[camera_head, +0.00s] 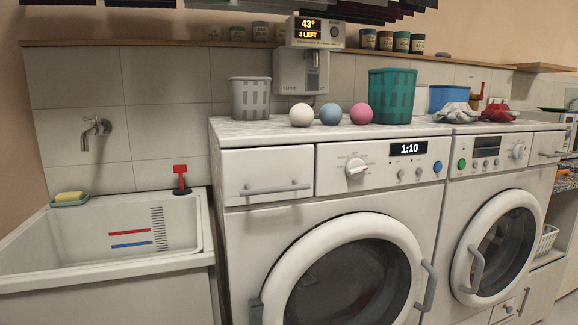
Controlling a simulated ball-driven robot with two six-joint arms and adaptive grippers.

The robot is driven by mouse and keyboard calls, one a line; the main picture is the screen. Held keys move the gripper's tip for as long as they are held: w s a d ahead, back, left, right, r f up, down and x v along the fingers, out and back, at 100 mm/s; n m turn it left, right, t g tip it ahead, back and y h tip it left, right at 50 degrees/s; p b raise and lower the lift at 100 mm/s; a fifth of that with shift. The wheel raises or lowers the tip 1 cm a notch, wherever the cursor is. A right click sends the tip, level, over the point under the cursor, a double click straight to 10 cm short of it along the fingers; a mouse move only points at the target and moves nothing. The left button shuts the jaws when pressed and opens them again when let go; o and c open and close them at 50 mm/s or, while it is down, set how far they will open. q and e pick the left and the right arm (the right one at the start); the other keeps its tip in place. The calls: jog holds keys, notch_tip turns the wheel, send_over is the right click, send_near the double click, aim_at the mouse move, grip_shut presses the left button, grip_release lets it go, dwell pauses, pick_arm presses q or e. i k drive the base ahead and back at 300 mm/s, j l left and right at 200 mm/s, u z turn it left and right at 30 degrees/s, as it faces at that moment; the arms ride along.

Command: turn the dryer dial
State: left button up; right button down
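Two white front-loading machines stand side by side, and I cannot tell for sure which one is the dryer. The nearer, larger machine (250,225) has a white dial (356,168) with a small red mark, left of a display (408,149) reading 1:10. The right machine (454,220) has a smaller pale dial (518,151) right of its dark display (486,146). Both round doors look shut. Neither of my grippers is in view, and nothing touches either dial.
A sink (205,225) stands at left. The space before the control panels is clear.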

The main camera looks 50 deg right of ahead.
aim_at(355, 167)
jog(key=l+z, duration=0.1)
jog(key=z, duration=2.05)
jog(key=k+l, duration=0.05)
